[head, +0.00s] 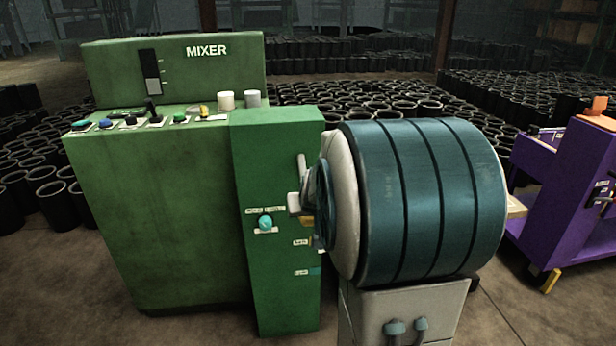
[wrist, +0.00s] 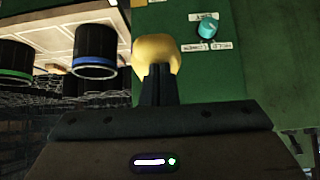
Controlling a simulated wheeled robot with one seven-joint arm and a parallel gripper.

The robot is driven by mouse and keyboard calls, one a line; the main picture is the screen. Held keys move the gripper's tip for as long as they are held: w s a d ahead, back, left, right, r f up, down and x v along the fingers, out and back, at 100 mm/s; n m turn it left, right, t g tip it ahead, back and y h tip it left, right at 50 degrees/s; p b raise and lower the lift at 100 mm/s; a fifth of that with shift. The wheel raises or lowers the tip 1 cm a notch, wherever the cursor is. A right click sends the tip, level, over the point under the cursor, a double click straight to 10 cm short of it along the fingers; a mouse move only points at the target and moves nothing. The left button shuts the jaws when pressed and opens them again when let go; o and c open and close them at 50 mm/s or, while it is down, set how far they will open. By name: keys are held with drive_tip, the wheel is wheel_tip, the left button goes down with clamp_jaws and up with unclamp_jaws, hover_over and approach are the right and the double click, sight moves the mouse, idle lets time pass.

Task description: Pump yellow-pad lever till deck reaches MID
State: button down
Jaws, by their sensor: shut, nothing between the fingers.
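In the wrist view, a rounded yellow pad (wrist: 155,50) is straight ahead of my gripper (wrist: 158,70). My dark fingers are shut and empty, with their tips overlapping the pad's lower part; I cannot tell whether they touch it. In the head view, a small yellow patch (head: 307,221) shows beside the green column (head: 275,180), mostly hidden by the large teal-banded cylinder. The lever arm is hidden. A light wooden surface (wrist: 70,14), possibly the deck, shows at upper left in the wrist view. Small labels mark the column, but I cannot read which is MID.
A green MIXER cabinet (head: 150,210) carries switches and buttons on top. A teal knob (head: 265,223) is on the column. Black sleeves with green and blue bands (wrist: 96,52) stand near the wooden surface. A purple machine (head: 560,200) is at right. Many black sleeves fill the background.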

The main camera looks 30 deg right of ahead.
drive_tip(key=shift+s+a+f, duration=0.1)
drive_tip(key=shift+s+f, duration=0.05)
drive_tip(key=shift+f, duration=0.4)
drive_tip(key=p+v, duration=0.6)
drive_tip(key=v, duration=0.8)
drive_tip(key=shift+w+r+p, duration=0.3)
drive_tip(key=shift+r+p, duration=0.1)
drive_tip(key=shift+r, duration=0.15)
drive_tip(key=s+a+f+n+g+y, duration=0.1)
drive_tip(key=s+a+f+n+g, duration=0.1)
drive_tip(key=s+a, duration=0.5)
drive_tip(key=s+a+f+n+g+y, duration=0.1)
drive_tip(key=s+a+f+g, duration=0.2)
drive_tip(key=s+a, duration=0.4)
drive_tip(key=shift+a+f+n+g+y, duration=0.2)
drive_tip(key=shift+f+n+g+y, duration=0.15)
drive_tip(key=shift+g, duration=0.35)
